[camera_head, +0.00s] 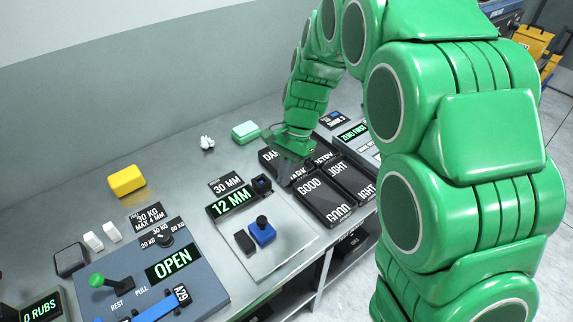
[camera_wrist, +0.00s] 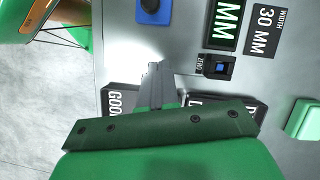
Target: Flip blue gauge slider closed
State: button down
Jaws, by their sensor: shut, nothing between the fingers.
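The blue gauge slider (camera_head: 263,235) carries a black knob and sits on the gauge plate (camera_head: 283,246), beside a black block (camera_head: 245,241). The gauge display (camera_head: 231,201) reads 12 MM. In the wrist view the blue slider (camera_wrist: 153,12) is partly cut off at the top edge. My gripper (camera_wrist: 156,68) is shut and empty, its tips pointing toward the slider but apart from it. In the head view my gripper (camera_head: 292,150) is over the black sample trays, behind and right of the gauge; its fingertips are hidden there.
Black trays (camera_head: 323,212) marked GOOD and LIGHT lie right of the gauge. A small black zero button (camera_head: 262,184) stands by the display. The blue-grey pull tester (camera_head: 205,292) with its OPEN display is at left. A yellow block (camera_head: 126,180) and mint box (camera_head: 245,131) lie behind.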

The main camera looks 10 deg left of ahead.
aim_at(261, 226)
jog(key=x, duration=0.5)
jog(key=shift+s+a+f, duration=0.1)
jog(key=shift+s+f, duration=0.15)
jog(key=shift+f, duration=0.1)
jog(key=shift+s+a+r, duration=0.15)
jog(key=shift+s+a, duration=0.5)
jog(key=shift+s, duration=0.25)
jog(key=shift+s+a, duration=0.35)
jog(key=shift+s, duration=0.35)
